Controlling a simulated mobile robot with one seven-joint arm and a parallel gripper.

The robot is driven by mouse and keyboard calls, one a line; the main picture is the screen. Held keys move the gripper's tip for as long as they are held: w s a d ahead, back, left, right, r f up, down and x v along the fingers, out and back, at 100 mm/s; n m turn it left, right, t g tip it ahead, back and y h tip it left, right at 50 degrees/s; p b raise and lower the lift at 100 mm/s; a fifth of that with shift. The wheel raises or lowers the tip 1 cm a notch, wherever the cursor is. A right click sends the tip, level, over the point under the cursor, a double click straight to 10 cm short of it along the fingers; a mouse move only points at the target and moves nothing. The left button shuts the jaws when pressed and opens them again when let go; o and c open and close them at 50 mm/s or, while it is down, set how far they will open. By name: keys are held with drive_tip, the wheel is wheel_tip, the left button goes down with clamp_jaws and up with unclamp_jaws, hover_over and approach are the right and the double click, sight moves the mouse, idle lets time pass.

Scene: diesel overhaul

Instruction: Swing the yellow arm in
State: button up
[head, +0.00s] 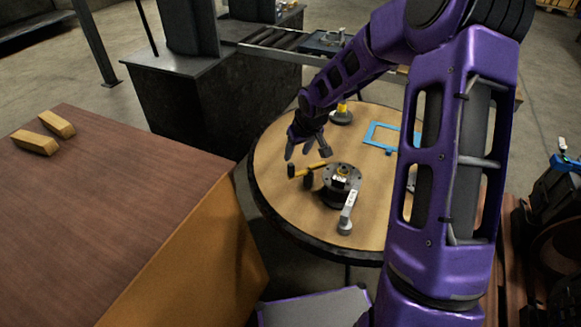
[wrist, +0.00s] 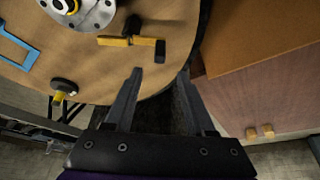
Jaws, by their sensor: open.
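The yellow arm (head: 302,173) sits beside a round grey flanged unit (head: 333,197) on the round table. It sticks out to the left of the unit in the head view and ends in a dark grip (head: 291,170). In the wrist view the yellow arm (wrist: 113,41) lies below the flange (wrist: 95,14), with its dark grip (wrist: 160,50) toward the table edge. My gripper (head: 307,149) is open and empty, just behind the yellow arm. In the wrist view my fingertips (wrist: 160,72) are apart, just short of the dark grip, not visibly touching it.
A grey lever (head: 347,214) reaches forward from the unit. A blue frame (head: 376,142) and a yellow-topped part (head: 341,113) lie farther back on the round table (head: 285,215). A brown bench (head: 110,205) with two wooden blocks (head: 45,136) stands left.

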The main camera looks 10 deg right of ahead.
sight(292, 165)
drive_tip(key=x, duration=1)
drive_tip(key=shift+w+f+b, duration=0.2)
drive_tip(key=shift+f+b, duration=0.05)
drive_tip(key=shift+b, duration=0.15)
clamp_jaws()
idle(0.8)
